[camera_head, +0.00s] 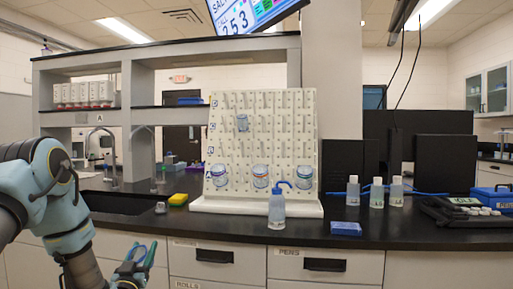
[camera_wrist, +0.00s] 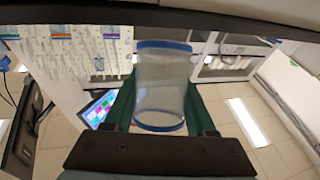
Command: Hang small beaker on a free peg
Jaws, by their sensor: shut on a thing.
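My gripper (camera_head: 139,258) is low at the left in the head view, in front of the counter's drawers. In the wrist view, my gripper (camera_wrist: 160,105) is shut on a clear beaker (camera_wrist: 161,85) with blue bands at both ends, held between its two green fingers. The beaker is not clear in the head view. The white pegboard (camera_head: 282,145) stands on the counter with rows of pegs, many bare. One small beaker (camera_head: 242,122) hangs in an upper row. Three vessels (camera_head: 219,175) (camera_head: 260,176) (camera_head: 304,177) are along its lower part.
A wash bottle (camera_head: 277,208) stands in front of the pegboard.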

